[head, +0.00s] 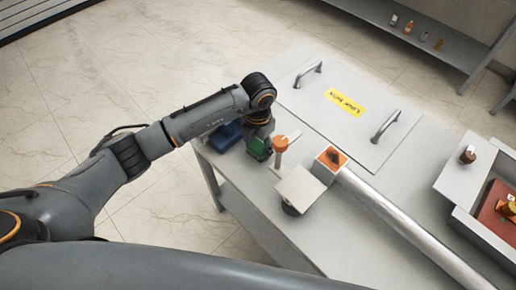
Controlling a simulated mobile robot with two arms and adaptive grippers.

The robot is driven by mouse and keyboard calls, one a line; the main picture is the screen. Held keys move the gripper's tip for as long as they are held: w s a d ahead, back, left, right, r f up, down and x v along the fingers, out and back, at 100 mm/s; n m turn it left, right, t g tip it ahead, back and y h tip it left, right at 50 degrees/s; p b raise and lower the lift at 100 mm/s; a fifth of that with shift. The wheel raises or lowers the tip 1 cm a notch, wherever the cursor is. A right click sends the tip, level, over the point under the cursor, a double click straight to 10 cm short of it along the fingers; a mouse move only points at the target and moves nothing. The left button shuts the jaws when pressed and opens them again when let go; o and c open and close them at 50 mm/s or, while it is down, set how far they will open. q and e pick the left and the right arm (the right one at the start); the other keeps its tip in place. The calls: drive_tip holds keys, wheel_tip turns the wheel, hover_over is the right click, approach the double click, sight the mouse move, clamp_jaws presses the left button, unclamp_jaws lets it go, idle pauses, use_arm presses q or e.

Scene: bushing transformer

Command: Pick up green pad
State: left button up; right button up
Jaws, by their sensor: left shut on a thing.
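The green pad (258,149) is at the near left part of the white table (367,246), right beside the end of my left arm. My left gripper (262,138) points down there and is shut on the green pad. The fingers are mostly hidden by the wrist and are small in the picture. I cannot tell whether the pad is clear of the table top. My right gripper is not in view.
A blue block (225,137) lies left of the pad. An orange-topped post (280,146), a white square plate (299,190) and a long metal tube (400,222) stand close on the right. A lid with two handles (345,125) lies behind. A tray (462,207) is at the right.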

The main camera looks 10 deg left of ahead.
use_arm(q)
drive_tip(key=shift+w+r+b, duration=0.1)
drive_tip(key=shift+r+b, duration=0.35)
drive_tip(key=shift+r, duration=0.1)
drive_tip(key=s+a+r+b, duration=0.1)
drive_tip(key=s+r+b, duration=0.3)
drive_tip(key=s+r, duration=0.8)
drive_tip(key=shift+s+a, duration=0.25)
drive_tip(key=shift+s, duration=0.8)
